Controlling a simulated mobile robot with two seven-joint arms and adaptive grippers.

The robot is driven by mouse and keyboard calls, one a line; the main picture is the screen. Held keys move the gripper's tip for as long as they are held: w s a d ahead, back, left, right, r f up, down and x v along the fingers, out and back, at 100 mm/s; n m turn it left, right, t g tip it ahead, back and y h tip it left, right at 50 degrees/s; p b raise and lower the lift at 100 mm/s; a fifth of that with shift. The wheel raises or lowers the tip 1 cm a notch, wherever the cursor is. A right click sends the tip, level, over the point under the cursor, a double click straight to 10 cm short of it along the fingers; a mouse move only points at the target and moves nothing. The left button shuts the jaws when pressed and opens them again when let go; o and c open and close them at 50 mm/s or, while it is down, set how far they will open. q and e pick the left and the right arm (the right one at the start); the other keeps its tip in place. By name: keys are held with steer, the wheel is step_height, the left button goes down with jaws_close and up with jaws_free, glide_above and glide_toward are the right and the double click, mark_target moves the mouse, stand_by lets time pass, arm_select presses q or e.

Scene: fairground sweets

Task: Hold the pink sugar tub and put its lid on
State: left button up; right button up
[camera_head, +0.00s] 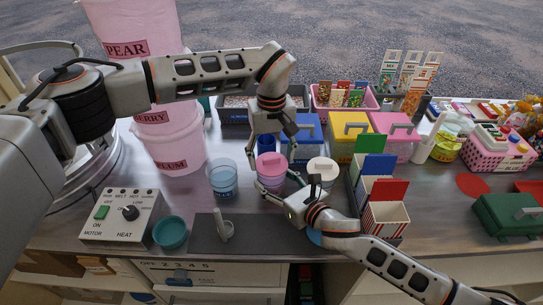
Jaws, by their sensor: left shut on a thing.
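The pink sugar tub (269,184) stands on the counter, left of centre, with a round pink top that I take for its lid (270,160). My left gripper (270,160) comes down from above, its fingers on either side of this pink top, and is shut on it. Whether the lid is fully seated on the rim cannot be made out. My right gripper (281,188) reaches in low from the right, its fingers against or close beside the tub's side. Its grip is partly hidden, so I cannot tell if it is closed on the tub.
A blue tub (222,179) stands close on the left, a white-topped tub (322,167) on the right. In front are a dark mat (205,236), a teal bowl (170,233) and a heat control box (122,217). Striped boxes (385,217) stand at the right.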

arm_select(q)
steer(key=o, duration=1)
steer(key=shift+o, duration=0.3)
steer(key=o, duration=0.4)
steer(key=shift+r, duration=2.95)
jaws_close()
